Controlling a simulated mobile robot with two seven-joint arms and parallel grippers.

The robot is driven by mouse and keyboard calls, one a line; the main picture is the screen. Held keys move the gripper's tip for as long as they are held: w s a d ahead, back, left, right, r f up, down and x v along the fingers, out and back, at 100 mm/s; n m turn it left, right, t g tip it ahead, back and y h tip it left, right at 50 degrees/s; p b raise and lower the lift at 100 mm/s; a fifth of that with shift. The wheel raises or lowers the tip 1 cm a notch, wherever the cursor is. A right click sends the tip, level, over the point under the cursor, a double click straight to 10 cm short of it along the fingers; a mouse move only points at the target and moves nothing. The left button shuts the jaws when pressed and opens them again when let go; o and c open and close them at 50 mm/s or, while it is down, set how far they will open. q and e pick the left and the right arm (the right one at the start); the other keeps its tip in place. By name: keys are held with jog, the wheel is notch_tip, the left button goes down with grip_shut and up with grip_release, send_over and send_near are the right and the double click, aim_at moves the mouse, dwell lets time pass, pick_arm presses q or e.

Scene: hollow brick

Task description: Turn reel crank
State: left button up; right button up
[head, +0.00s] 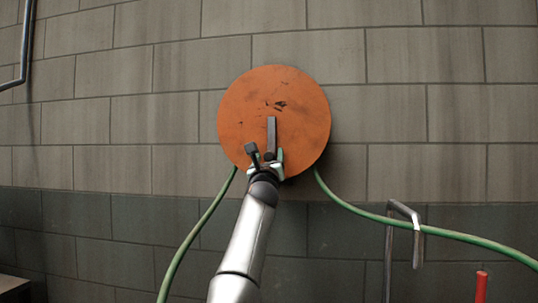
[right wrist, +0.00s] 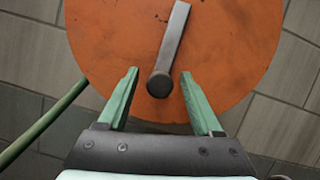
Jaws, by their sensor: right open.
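An orange hose reel disc (head: 240,115) is mounted on the block wall in the head view. A dark grey crank arm (head: 271,132) runs down from the disc's centre. In the right wrist view the crank arm (right wrist: 172,42) ends in a round dark knob (right wrist: 159,85). My right gripper (head: 266,160) is at the crank's lower end. In the right wrist view its two green fingers are open (right wrist: 160,80), one on each side of the knob, with gaps to both. Whether the fingertips reach the knob's depth is unclear. My left gripper is not in view.
A green hose (head: 372,213) runs from behind the disc to both sides. A bent metal pipe (head: 404,210) stands at the lower right, with a red post (head: 481,288) beside it. Another pipe (head: 27,45) is at the upper left. The wall around the disc is bare.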

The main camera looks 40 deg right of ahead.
jog(key=shift+c, duration=0.3)
grip_shut()
dwell(0.4)
jog(key=shift+w, duration=0.1)
dwell(0.7)
